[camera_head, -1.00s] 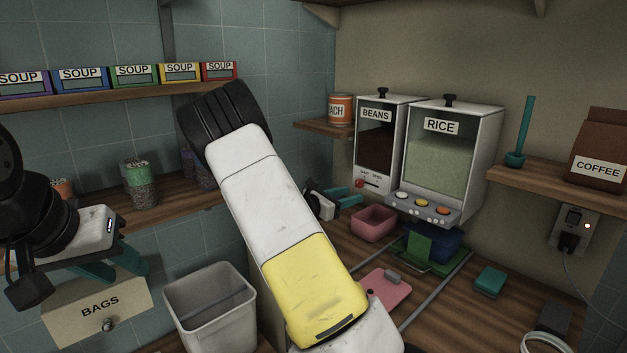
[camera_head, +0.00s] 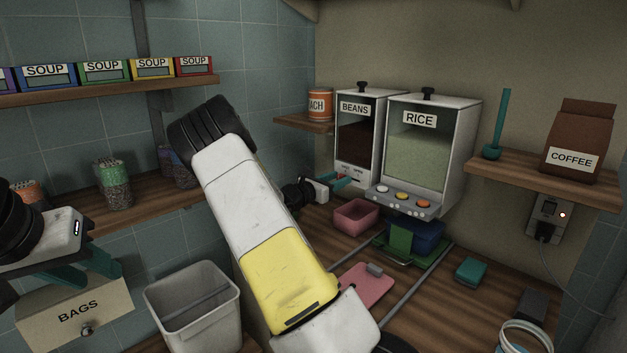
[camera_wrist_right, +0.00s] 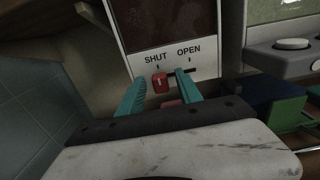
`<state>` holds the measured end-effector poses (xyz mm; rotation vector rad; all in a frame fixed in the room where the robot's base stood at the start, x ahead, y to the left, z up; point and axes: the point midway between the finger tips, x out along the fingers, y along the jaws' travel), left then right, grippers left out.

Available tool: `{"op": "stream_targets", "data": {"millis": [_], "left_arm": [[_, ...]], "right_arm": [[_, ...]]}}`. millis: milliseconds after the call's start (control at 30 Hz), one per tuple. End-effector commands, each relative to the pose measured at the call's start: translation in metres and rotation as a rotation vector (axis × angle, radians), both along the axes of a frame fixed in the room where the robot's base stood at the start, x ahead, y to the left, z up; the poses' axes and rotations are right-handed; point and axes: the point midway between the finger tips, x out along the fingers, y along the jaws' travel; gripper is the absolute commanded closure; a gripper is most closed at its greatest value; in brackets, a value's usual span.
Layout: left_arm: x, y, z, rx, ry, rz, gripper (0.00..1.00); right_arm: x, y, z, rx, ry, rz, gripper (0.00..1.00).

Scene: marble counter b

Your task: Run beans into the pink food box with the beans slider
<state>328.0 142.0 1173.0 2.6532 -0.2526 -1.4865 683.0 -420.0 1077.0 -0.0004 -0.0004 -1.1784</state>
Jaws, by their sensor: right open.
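The beans dispenser (camera_head: 358,142) stands at the back wall. In the right wrist view its red slider knob (camera_wrist_right: 160,83) sits under the word SHUT, at the left end of a dark slot. My right gripper (camera_head: 350,181) is at the dispenser's lower front. In the right wrist view its open teal fingers (camera_wrist_right: 160,78) are on either side of the knob, with gaps visible. The pink food box (camera_head: 356,216) stands on the counter below the beans dispenser; its inside is mostly hidden. My left gripper (camera_head: 82,270) is at the far left, partly cut off, its opening unclear.
The rice dispenser (camera_head: 423,150) stands right of the beans, with coloured buttons on its base. A blue box (camera_head: 428,236), a green item (camera_head: 400,243) and a pink board (camera_head: 368,284) are on the counter. A grey bin (camera_head: 195,310) stands in front. My right forearm crosses the middle.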

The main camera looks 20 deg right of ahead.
Motion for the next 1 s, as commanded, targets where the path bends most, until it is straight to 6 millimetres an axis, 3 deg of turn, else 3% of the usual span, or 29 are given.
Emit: {"op": "stream_targets", "data": {"millis": [67,267,1000], "left_arm": [[0.0,0.0,0.0,0.0,0.0,0.0,0.64],[0.0,0.0,0.0,0.0,0.0,0.0,0.64],[0.0,0.0,0.0,0.0,0.0,0.0,0.64]], "right_arm": [[-0.0001,0.0002,0.0,0.0,0.0,0.0,0.62],[-0.0002,0.0004,-0.0001,0.0,0.0,0.0,1.0],[0.0,0.0009,-0.0002,0.001,0.0,0.001,1.0]]}}
